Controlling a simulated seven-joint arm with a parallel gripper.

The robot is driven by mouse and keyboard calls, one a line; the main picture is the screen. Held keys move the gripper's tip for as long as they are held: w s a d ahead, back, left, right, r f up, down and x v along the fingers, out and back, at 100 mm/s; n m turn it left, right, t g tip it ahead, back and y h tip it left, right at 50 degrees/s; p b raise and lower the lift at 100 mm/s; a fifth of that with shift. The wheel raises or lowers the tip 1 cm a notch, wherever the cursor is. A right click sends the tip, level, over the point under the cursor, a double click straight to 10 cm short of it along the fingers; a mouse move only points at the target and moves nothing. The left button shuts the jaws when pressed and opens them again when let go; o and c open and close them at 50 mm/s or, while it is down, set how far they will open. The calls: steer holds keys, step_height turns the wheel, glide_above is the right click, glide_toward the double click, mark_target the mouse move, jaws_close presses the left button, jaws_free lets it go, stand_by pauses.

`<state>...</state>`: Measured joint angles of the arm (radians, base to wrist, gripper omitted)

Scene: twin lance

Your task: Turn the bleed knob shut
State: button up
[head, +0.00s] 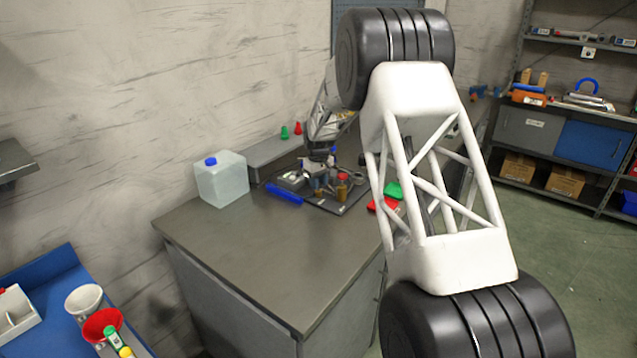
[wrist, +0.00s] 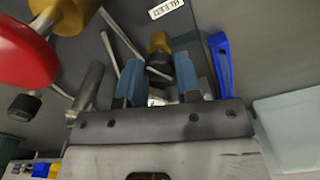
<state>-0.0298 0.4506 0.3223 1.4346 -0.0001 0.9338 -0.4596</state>
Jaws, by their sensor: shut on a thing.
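My gripper (wrist: 158,85) has two blue fingers, one on each side of a small dark knob on a brass fitting (wrist: 159,43) in the wrist view. The fingers are shut on this knob. A white label (wrist: 165,8), seen upside down and apparently reading BLEED, lies just beyond the fitting. In the head view my gripper (head: 319,180) points down among the fittings on the dark panel (head: 351,202). There the bleed knob is too small and covered to make out, and its turn angle cannot be told.
A red-topped brass valve (wrist: 25,55) stands close left of my gripper in the wrist view. A blue-handled tool (wrist: 221,62) lies to the right. A translucent jug (head: 221,180) stands at the bench's left. The bench front (head: 270,260) is clear.

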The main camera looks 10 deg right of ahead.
steer(key=m, duration=0.5)
steer(key=shift+m, duration=0.4)
steer(key=o, duration=0.9)
steer(key=shift+r, duration=0.15)
steer(key=shift+r, duration=3.75)
steer(key=shift+s+r, duration=0.1)
